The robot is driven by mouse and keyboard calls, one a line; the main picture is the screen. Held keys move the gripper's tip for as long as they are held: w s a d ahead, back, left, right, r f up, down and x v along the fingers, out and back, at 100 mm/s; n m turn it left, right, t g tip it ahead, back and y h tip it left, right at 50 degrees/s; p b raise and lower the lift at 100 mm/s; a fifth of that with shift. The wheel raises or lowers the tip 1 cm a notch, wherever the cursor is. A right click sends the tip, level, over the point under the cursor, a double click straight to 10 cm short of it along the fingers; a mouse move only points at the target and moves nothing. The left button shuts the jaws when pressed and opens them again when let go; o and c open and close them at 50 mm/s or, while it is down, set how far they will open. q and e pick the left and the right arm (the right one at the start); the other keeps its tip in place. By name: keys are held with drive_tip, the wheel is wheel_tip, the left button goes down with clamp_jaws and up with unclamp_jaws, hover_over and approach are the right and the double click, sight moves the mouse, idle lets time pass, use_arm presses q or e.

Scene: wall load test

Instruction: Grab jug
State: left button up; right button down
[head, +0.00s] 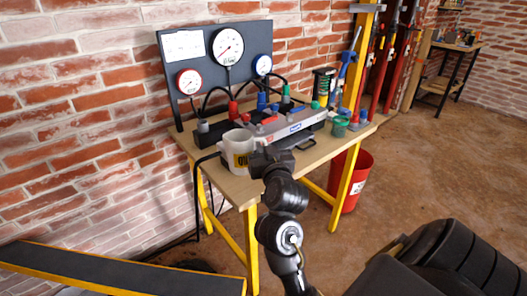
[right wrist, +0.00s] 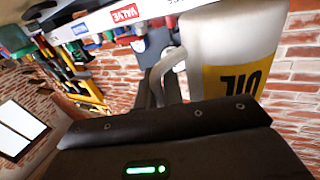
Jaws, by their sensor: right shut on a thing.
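The jug (head: 238,146) is white with a yellow label and stands near the front left of the wooden workbench (head: 237,190). My right gripper (head: 264,158) is at the jug's right side, where its handle is, and partly hides it. In the right wrist view, the jug (right wrist: 233,40) shows its "OIL" label, and my right gripper (right wrist: 165,85) is shut on its handle. The fingertips are partly hidden there. The jug looks upright and seems to rest on the bench in the head view. My left gripper is not in view.
A grey manifold (head: 290,128) with coloured fittings lies just behind the jug. A dark gauge panel (head: 215,60) stands at the back. A green cup (head: 340,126) is to the right. The bench's front left corner is clear.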

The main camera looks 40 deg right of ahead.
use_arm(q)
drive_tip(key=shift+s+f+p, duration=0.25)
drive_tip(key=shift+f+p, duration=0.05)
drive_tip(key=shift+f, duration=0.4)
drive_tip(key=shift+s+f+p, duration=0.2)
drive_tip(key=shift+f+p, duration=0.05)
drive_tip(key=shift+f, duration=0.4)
use_arm(e)
drive_tip(key=shift+r, duration=1.25)
